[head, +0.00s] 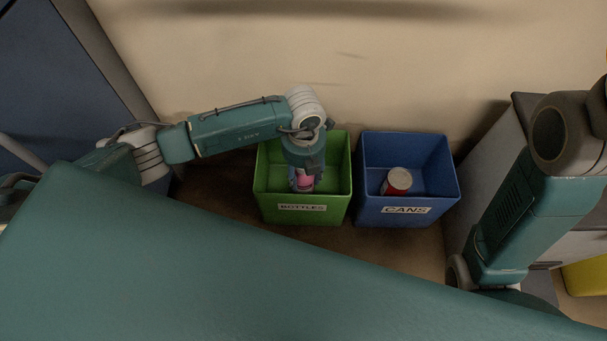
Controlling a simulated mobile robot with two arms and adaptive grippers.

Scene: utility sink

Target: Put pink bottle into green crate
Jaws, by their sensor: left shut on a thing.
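The green crate (333,212), labelled BOTTLES, stands on the floor by the wall. My left gripper (304,172) points down over and into the crate and is shut on the pink bottle (304,183). Only a small pink part of the bottle shows below the gripper; the rest is hidden. I cannot tell whether the bottle touches the crate's bottom. My right arm is at the right side, and its gripper is not in view.
A blue crate (447,190), labelled CANS, stands close to the right of the green crate and holds a red and white can (397,182). The wall is behind both crates. A yellow thing (588,277) shows at the right edge.

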